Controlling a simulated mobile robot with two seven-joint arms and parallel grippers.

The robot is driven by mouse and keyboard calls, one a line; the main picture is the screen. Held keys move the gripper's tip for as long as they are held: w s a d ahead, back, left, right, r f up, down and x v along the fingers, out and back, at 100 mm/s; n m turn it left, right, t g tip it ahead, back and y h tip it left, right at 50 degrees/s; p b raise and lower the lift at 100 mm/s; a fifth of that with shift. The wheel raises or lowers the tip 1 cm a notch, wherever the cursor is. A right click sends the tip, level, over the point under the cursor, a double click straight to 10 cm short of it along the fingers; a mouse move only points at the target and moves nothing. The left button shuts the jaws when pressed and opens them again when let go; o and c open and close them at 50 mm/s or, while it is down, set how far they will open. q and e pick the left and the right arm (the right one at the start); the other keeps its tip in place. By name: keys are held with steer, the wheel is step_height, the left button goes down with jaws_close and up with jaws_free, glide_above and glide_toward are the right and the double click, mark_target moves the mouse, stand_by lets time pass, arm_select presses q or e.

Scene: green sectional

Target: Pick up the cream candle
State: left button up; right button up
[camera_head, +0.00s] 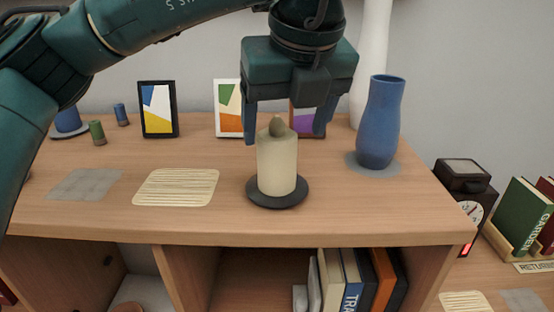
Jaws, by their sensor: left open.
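The cream candle (277,165) stands upright on a dark round dish (277,201) on the wooden shelf top. It has a rounded, darker tip. My left gripper (286,128) points down above and behind the candle, with its fingers spread wide. One finger shows to the left of the candle's top and the other to the right. The gripper does not grasp the candle. How far the fingers are from it in depth is hard to tell. My right gripper is not in view.
A blue vase (381,125) stands to the right on a grey mat. Picture frames (158,110) stand behind, partly hidden by the gripper. A striped cream mat (176,187) and a grey mat (85,185) lie to the left. Small green (97,133) and blue (121,115) cylinders stand at the back left.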

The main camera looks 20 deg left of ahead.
mark_target(279, 135)
arm_select(q)
steer(key=x, duration=0.2)
steer(key=p+x, duration=0.1)
steer(key=x, duration=0.1)
steer(key=shift+s+a+f, duration=0.15)
steer(key=shift+a, duration=0.25)
steer(key=shift+f, duration=0.35)
steer(key=shift+c, duration=0.2)
steer(key=shift+r, duration=0.1)
steer(key=c, duration=1.2)
